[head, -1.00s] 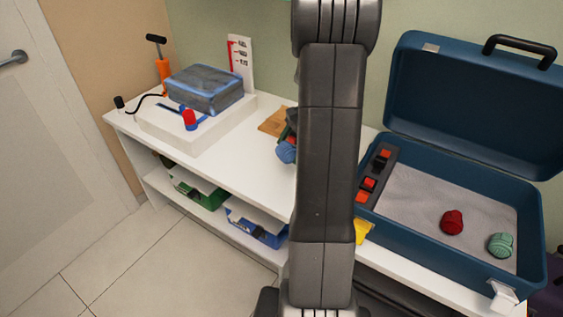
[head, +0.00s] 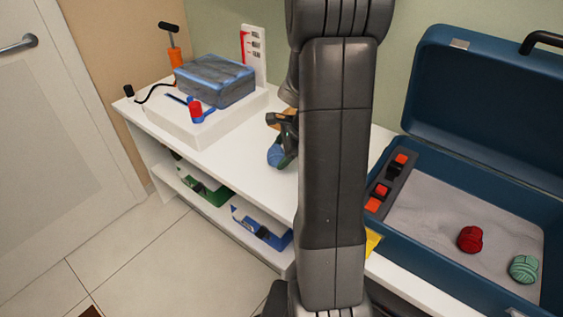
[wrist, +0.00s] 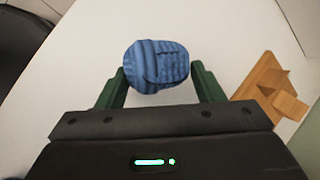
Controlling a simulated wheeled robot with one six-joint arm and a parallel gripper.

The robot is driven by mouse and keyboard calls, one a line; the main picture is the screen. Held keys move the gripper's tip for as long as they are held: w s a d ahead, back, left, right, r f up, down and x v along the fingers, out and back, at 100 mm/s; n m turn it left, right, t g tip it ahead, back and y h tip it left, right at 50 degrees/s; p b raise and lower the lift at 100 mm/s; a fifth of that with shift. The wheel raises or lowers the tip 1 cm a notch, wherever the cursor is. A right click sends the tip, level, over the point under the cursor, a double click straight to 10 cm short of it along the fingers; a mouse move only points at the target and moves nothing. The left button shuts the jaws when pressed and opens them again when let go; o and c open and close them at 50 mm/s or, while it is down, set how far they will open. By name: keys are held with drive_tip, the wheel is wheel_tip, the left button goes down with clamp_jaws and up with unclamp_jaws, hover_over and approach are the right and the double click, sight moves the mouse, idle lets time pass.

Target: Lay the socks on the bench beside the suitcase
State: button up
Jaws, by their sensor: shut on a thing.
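A rolled blue pair of socks (wrist: 157,66) sits between the two green fingers of my gripper (wrist: 160,80) in the wrist view. My gripper is shut on it. In the head view the blue socks (head: 277,155) show just left of my arm, over the white bench top (head: 235,155). I cannot tell whether they touch the bench. The open blue suitcase (head: 420,262) stands on the right. A red roll (head: 470,239) and a mint green roll (head: 524,269) lie in it. My arm hides the bench just left of the suitcase.
A strip with red and black pieces (head: 391,182) lies along the suitcase's left side. A grey-blue bundle (head: 216,80) rests on a white box (head: 190,128) at the bench's left. A wooden piece (wrist: 269,89) is right of my gripper. Bare bench lies between.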

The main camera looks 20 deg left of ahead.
drive_tip(key=shift+f+b, duration=0.3)
drive_tip(key=shift+f, duration=1.4)
drive_tip(key=shift+f, duration=0.2)
drive_tip(key=o, duration=1)
drive_tip(key=shift+r, duration=0.1)
drive_tip(key=shift+c, duration=0.2)
drive_tip(key=shift+d+r, duration=0.15)
drive_tip(key=shift+r, duration=0.3)
drive_tip(key=p+v, duration=0.2)
drive_tip(key=v, duration=0.9)
drive_tip(key=shift+r, duration=0.15)
drive_tip(key=shift+s, duration=0.1)
